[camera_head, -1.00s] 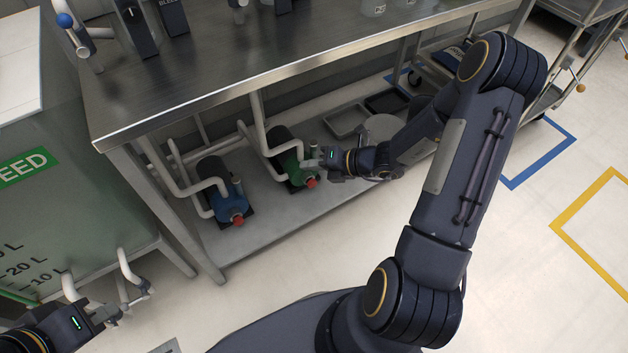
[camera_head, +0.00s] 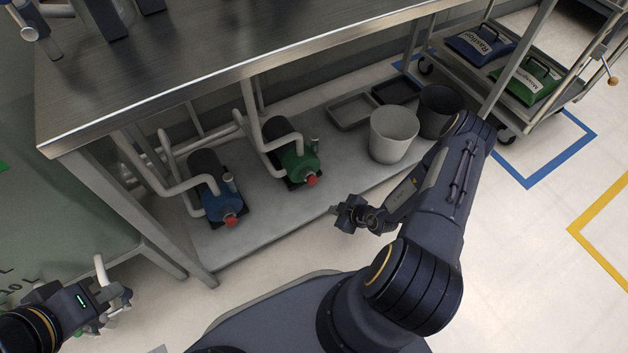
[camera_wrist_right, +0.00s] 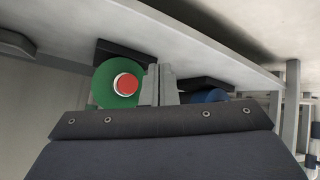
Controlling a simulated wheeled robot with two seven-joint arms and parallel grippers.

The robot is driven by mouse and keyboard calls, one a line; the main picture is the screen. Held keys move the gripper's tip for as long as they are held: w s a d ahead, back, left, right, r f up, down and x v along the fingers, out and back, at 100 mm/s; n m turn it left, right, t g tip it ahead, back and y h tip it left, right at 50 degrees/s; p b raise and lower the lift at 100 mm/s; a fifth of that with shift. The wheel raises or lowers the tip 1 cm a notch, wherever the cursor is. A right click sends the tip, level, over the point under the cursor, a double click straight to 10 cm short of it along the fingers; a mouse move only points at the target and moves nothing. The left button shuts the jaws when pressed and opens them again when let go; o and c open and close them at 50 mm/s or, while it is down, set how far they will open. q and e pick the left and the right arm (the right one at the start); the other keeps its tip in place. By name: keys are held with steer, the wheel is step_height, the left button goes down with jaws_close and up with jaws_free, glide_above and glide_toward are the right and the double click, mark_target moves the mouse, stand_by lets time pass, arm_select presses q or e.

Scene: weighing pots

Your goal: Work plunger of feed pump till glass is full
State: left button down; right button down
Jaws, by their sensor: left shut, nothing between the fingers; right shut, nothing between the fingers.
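Two pumps stand on the lower shelf: a green pump (camera_head: 297,163) with a red end cap and a blue pump (camera_head: 217,202) with a red end cap. A short grey upright piece sticks up on the green one (camera_head: 314,145) and on the blue one (camera_head: 229,181); I cannot tell for sure that these are plungers. My right gripper (camera_head: 337,208) is shut and empty, in front of the shelf edge, apart from the green pump. The right wrist view shows its closed fingers (camera_wrist_right: 158,84) beside the green pump's face (camera_wrist_right: 103,85). My left gripper (camera_head: 122,299) is shut and empty at lower left. No glass is in view.
A steel bench top (camera_head: 240,50) overhangs the shelf (camera_head: 270,215). White pipes (camera_head: 165,160) run by the pumps. A light bucket (camera_head: 393,135), a dark bucket (camera_head: 438,108) and trays (camera_head: 350,112) stand farther right. A marked tank (camera_head: 50,215) is at left; a trolley (camera_head: 500,85) at right.

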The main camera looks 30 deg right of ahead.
mark_target(313, 184)
steer(key=w, duration=0.2)
steer(key=w+b, duration=0.1)
steer(key=w, duration=0.2)
steer(key=w+b, duration=0.1)
steer(key=w, duration=0.1)
steer(key=shift+w+a, duration=0.2)
steer(key=shift+a, duration=0.1)
steer(key=shift+w, duration=0.75)
steer(key=shift+w+r, duration=0.1)
stand_by(1.4)
steer(key=shift+w+a, duration=0.1)
steer(key=shift+w, duration=0.2)
steer(key=shift+w+b, duration=0.4)
steer(key=shift+w, duration=0.5)
stand_by(0.8)
steer(key=shift+s, duration=0.15)
steer(key=shift+s+p, duration=0.6)
steer(key=shift+s, duration=0.6)
